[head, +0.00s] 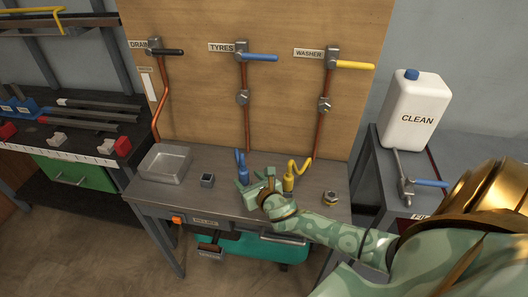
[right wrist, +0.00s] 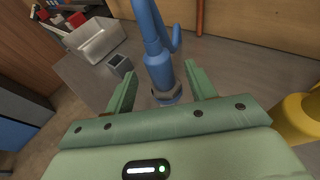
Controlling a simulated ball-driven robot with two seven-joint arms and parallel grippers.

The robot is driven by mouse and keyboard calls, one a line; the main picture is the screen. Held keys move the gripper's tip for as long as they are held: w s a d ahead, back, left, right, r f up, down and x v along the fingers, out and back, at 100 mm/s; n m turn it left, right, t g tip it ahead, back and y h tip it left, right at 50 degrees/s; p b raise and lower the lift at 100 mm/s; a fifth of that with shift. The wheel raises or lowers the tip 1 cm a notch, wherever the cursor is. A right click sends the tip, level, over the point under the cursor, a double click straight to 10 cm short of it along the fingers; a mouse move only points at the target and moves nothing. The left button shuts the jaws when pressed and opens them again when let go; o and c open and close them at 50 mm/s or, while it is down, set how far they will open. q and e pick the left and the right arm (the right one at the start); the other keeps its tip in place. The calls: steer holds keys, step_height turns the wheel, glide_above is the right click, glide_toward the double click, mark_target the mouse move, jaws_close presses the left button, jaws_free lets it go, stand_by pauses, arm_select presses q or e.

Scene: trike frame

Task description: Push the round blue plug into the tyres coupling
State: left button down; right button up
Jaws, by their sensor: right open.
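The round blue plug (head: 243,175) stands on the workbench, with a blue hose looping up from its top. In the right wrist view the blue plug (right wrist: 160,72) rises between the spread fingers of my right gripper (right wrist: 161,90), which is open. Visible gaps remain beside the plug. In the head view my right gripper (head: 254,183) is low over the bench beside the plug. The tyres coupling (head: 242,97) is a grey fitting on the copper pipe below the TYRES label and blue-handled valve (head: 260,57). My left gripper is not in view.
A yellow plug (head: 288,181) with a coiled hose stands just right of my right gripper. A metal tray (head: 165,164), a small dark square block (head: 207,180) and a nut-like part (head: 330,199) are on the bench. The washer coupling (head: 324,104) is further right.

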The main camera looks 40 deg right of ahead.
steer(key=p+v, duration=0.2)
steer(key=v, duration=1)
steer(key=shift+s+r, duration=0.15)
steer(key=shift+s, duration=0.15)
